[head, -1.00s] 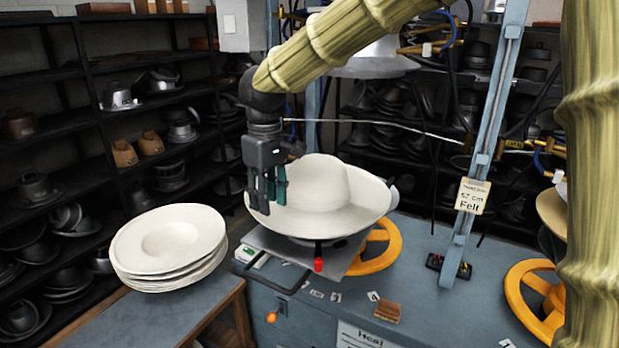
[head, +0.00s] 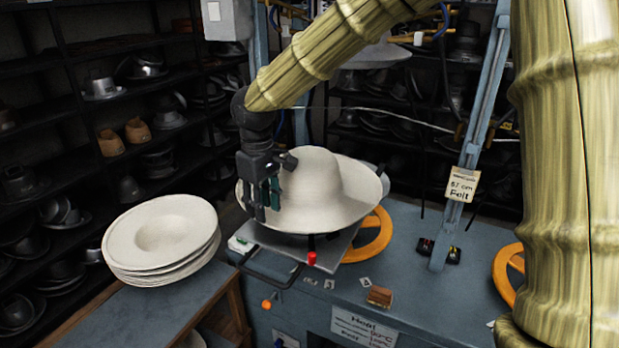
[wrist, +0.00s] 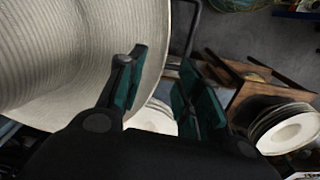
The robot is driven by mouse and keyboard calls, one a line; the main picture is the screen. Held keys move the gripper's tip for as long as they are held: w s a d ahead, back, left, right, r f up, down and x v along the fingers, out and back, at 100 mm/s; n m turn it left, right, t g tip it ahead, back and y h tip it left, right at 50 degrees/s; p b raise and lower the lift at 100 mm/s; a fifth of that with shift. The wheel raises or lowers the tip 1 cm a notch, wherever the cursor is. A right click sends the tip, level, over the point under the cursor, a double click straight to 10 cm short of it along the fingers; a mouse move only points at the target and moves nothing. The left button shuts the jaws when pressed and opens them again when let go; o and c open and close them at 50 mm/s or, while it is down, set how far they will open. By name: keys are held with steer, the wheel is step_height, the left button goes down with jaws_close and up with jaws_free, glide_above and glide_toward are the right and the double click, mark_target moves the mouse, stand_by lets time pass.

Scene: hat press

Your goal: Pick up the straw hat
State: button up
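The straw hat (head: 322,185) is pale cream with a rounded crown and a wide brim. It sits on the press in the middle of the head view, and its ribbed surface (wrist: 70,45) fills the upper left of the wrist view. My gripper (head: 264,203) points down at the left part of the brim and overlaps it in the head view. In the wrist view my gripper (wrist: 160,88) has its teal-padded fingers apart, with a clear gap between them. The left finger overlaps the hat's edge; I cannot tell whether it touches.
A stack of pale hats (head: 163,238) lies on a side table (head: 120,318) at left. The blue press bench (head: 415,290) carries a yellow handwheel (head: 372,238), a red-tipped lever (head: 311,258) and a post (head: 478,130). Dark shelves (head: 60,130) hold metal hat forms.

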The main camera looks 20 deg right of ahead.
steer(key=shift+s+f+p, duration=0.2)
steer(key=shift+f+p, duration=0.05)
steer(key=shift+p, duration=0.05)
steer(key=shift+w+f+p, duration=0.15)
steer(key=shift+w+f, duration=0.1)
steer(key=shift+f, duration=0.5)
steer(key=shift+w+f+p, duration=0.15)
steer(key=shift+w+f, duration=0.05)
steer(key=shift+f, duration=0.5)
steer(key=shift+s+r, duration=0.15)
steer(key=shift+s, duration=0.1)
steer(key=shift+w, duration=0.1)
jaws_close()
